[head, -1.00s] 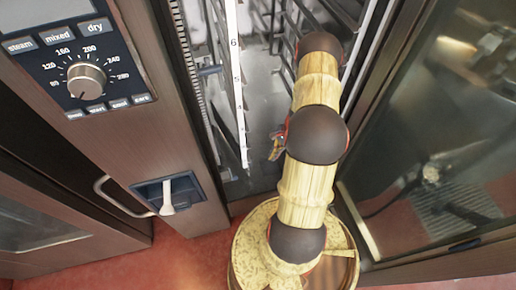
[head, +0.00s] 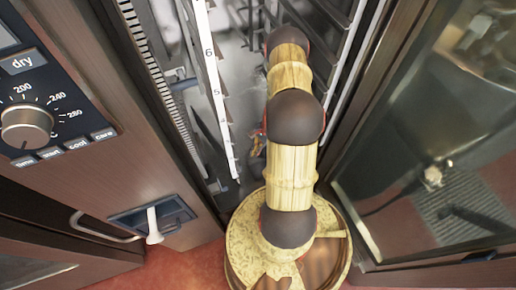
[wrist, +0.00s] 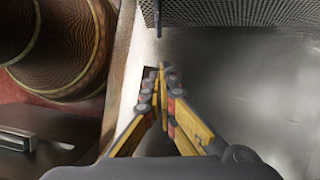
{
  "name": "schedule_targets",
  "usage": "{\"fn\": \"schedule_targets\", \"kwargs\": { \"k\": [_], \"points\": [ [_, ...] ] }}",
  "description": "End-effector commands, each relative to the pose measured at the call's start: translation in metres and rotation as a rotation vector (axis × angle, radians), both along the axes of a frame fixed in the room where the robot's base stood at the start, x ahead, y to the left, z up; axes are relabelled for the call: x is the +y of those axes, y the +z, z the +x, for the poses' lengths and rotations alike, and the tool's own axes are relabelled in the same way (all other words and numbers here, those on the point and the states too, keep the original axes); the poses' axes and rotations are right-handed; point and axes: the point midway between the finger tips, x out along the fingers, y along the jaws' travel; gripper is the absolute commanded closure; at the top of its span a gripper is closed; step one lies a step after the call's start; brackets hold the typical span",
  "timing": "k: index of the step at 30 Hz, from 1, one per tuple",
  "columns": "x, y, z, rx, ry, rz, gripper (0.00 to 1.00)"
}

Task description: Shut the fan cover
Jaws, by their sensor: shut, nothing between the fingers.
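In the wrist view, a dark perforated panel (wrist: 235,12) crosses the top edge; it looks like part of the fan cover, but most of it is out of frame. My gripper (wrist: 162,72) is shut and empty, its fingertips together, pointing toward a pale wall strip below and left of the panel. I see no contact with the panel. In the head view, my arm reaches into the open oven and hides most of the gripper and whatever lies behind it. The fan cover cannot be made out there.
The oven's glass door (head: 420,150) stands open on the right. A white numbered rail (head: 215,90) and rack supports (head: 335,60) line the cavity. The control panel with a dial (head: 27,127) and a white-handled latch (head: 153,225) are on the left.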

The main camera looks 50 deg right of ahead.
Motion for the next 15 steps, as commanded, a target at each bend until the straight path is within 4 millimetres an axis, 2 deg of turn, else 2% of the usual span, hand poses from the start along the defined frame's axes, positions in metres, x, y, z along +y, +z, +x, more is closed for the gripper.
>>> {"fn": "schedule_targets", "kwargs": {
  "k": [1,4,9,15],
  "points": [
    [0.004,-0.013,0.001,0.001,0.000,0.000,1.00],
    [0.011,-0.030,0.003,0.001,0.000,0.000,1.00],
    [0.033,-0.026,0.012,-0.001,0.003,-0.001,1.00],
    [0.046,-0.025,0.016,0.000,0.001,-0.001,1.00]
  ]
}}
